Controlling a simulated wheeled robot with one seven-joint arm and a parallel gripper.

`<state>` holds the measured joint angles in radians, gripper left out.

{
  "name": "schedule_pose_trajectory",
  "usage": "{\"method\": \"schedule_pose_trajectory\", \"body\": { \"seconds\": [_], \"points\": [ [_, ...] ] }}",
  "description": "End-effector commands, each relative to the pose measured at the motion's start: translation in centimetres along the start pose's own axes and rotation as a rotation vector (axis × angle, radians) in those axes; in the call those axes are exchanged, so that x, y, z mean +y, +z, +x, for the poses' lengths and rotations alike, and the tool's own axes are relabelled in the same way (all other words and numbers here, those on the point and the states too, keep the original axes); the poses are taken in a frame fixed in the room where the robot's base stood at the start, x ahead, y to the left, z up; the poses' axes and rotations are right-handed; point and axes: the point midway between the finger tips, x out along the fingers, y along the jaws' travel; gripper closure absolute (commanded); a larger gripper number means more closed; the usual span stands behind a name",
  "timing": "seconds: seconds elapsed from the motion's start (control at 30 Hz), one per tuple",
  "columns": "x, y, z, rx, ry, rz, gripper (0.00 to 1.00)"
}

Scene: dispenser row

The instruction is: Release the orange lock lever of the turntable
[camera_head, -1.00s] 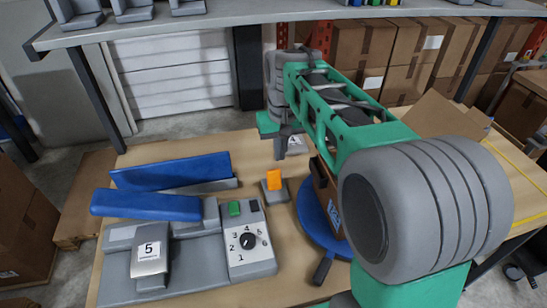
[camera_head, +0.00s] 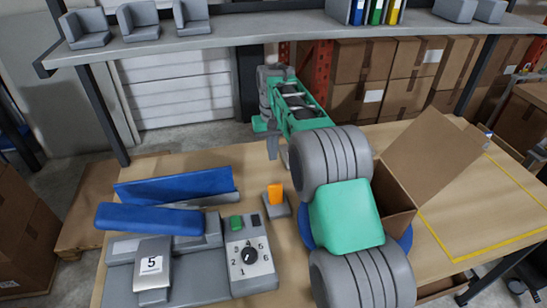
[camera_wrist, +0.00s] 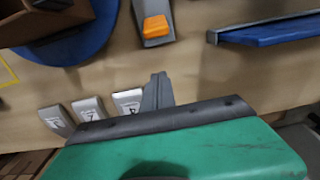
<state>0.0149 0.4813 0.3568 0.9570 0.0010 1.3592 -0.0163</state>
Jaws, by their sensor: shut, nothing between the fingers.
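The orange lock lever (camera_head: 275,193) stands upright on a small grey base (camera_head: 278,207) left of the blue turntable (camera_head: 305,222). My arm hides most of the turntable in the head view. The wrist view shows the orange lever (camera_wrist: 155,27) at the top, with the turntable (camera_wrist: 70,45) to its left. My gripper (camera_head: 272,146) is shut and empty, pointing down above the far side of the table, beyond the lever. In the wrist view its fingers (camera_wrist: 158,90) are below the lever in the picture and apart from it.
A grey unit with a numbered dial (camera_head: 249,256) and blue padded bars (camera_head: 150,218) stands left of the lever. An open cardboard box (camera_head: 398,190) is at right. Numbered white plates (camera_wrist: 88,108) lie near my gripper. A shelf (camera_head: 270,38) spans the back.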

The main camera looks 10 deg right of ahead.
Motion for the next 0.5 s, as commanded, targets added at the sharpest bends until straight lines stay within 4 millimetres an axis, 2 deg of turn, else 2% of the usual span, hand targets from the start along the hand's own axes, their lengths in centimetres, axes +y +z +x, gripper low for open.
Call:
{"method": "schedule_pose_trajectory", "body": {
  "seconds": [0.33,0.5],
  "points": [
    [0.0,0.1,7.5,-0.004,0.0,0.0,1.0],
    [0.0,2.5,6.4,0.002,0.0,0.001,1.0]
  ]
}}
